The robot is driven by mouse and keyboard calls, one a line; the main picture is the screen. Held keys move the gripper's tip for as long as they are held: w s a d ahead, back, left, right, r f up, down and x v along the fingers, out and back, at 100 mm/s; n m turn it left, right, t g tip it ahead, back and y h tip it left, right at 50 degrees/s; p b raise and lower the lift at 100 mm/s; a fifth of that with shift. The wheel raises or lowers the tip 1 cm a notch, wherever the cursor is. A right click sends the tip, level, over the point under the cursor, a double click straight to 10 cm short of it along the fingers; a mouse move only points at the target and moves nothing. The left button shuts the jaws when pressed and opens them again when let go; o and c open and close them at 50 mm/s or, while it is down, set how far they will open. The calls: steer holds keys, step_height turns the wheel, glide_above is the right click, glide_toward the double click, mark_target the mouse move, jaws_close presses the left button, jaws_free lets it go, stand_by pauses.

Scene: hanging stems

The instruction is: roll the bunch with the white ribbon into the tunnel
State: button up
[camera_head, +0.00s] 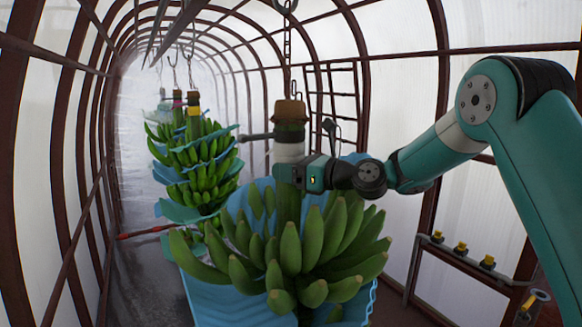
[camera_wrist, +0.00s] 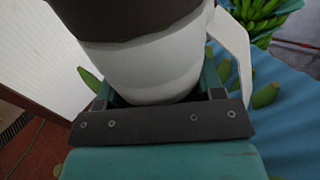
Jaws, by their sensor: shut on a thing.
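The near bunch of green bananas (camera_head: 300,250) hangs upright from a chain and hook, with blue sheet around it. A white ribbon (camera_head: 289,152) is wrapped around its thick stem above the fruit. In the wrist view the white ribbon (camera_wrist: 150,70) fills the upper middle, with a loose tail (camera_wrist: 237,50) at its right. My gripper (camera_head: 291,174) reaches in from the right and is shut on the stem at the ribbon's lower part. In the wrist view my gripper (camera_wrist: 165,100) closes around the ribboned stem. The stem's far side is hidden. The tunnel (camera_head: 135,75) runs back at the left into white haze.
More bunches (camera_head: 195,165) with blue sheets hang behind at the left. A red-tipped rod (camera_head: 145,233) sticks out low beside them. A ladder-like frame (camera_head: 337,90) stands behind the chain (camera_head: 287,45). A low rail with yellow-topped parts (camera_head: 462,255) is at right. The wet floor at left looks clear.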

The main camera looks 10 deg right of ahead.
steer(key=o, duration=1.3)
steer(key=shift+w, duration=0.1)
steer(key=shift+c, duration=0.2)
steer(key=b, duration=0.8)
glide_above(357, 213)
steer(key=shift+w+f, duration=0.1)
steer(key=shift+f, duration=0.25)
steer(key=shift+s+d+r+b, duration=0.3)
steer(key=shift+s+d+b, duration=0.35)
steer(key=shift+b, duration=0.2)
steer(key=shift+w, duration=0.1)
